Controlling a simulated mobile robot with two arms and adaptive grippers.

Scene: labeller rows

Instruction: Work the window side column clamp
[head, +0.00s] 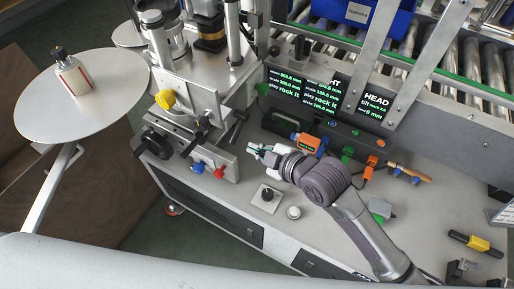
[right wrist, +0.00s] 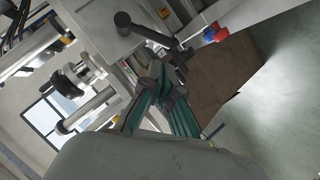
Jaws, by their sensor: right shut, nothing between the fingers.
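My right gripper (head: 257,150) reaches in from the lower right in the head view, fingers shut and empty, just right of the labeller's slide block. In the right wrist view my right gripper (right wrist: 160,80) shows its dark fingertips together. A black clamp lever (right wrist: 150,33) with a round end lies just beyond the fingertips there; whether they touch I cannot tell. A dark lever (head: 238,126) stands beside the machine in the head view. Which lever is the window side column clamp is not clear. A window (right wrist: 48,115) shows at the left of the wrist view. My left gripper is not in view.
Near the gripper are a red knob (head: 218,173), a blue knob (head: 197,168), a yellow knob (head: 166,99) and an orange box (head: 306,144). A round white table (head: 110,100) with a bottle (head: 70,72) stands left. Display panels (head: 310,92) stand behind.

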